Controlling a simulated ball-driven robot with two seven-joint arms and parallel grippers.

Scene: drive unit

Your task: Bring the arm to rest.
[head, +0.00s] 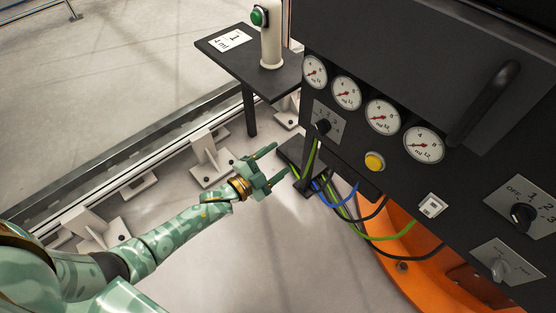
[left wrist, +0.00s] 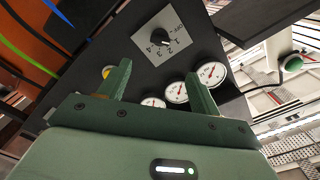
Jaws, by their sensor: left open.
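My left arm is green and comes in from the lower left of the head view. Its gripper (head: 269,169) is open and empty, in the air in front of the dark drive unit (head: 400,60), left of the cables. In the left wrist view its two green fingers (left wrist: 158,88) stand apart with nothing between them. Beyond them show a rotary switch plate (left wrist: 168,38) and several gauges. My right gripper is in neither view.
Green, blue and black cables (head: 345,190) hang from the unit close to the gripper. A small dark shelf (head: 225,60) bears a white post with a green button (head: 257,17). The panel has gauges (head: 383,117), a yellow button (head: 374,162) and knobs. The pale floor (head: 230,250) below is clear.

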